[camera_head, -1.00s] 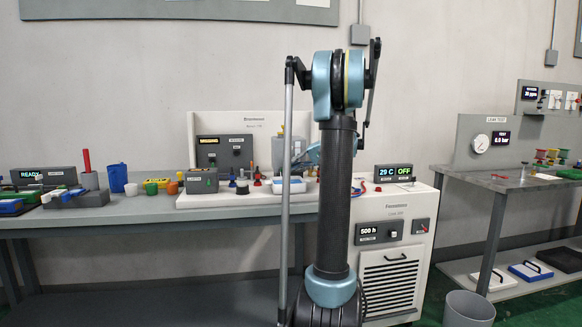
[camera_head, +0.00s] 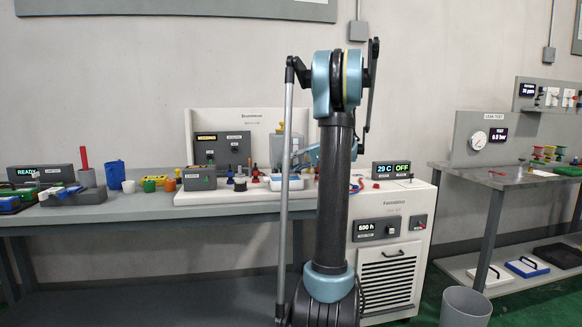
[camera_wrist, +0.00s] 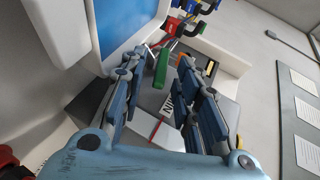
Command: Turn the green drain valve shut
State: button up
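In the wrist view a green handle (camera_wrist: 162,66), which looks like the drain valve, stands between the two finger tips. My gripper (camera_wrist: 164,72) is open, with a blue-grey finger on each side of the handle. I see a gap on the right of the handle; whether the left finger touches it I cannot tell. In the head view my arm's dark upright link covers part of the bench, and I cannot make out the gripper or the green handle there.
A blue-topped white box (camera_wrist: 120,30) lies close to the left finger. The bench (camera_head: 120,222) carries cups, several coloured knobs and a white machine panel (camera_head: 245,125). A white chiller cabinet (camera_head: 408,225) stands right of my arm, with a grey bin (camera_head: 465,307) on the floor.

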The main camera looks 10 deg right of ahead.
jog(key=v, duration=1.2)
dwell(0.3)
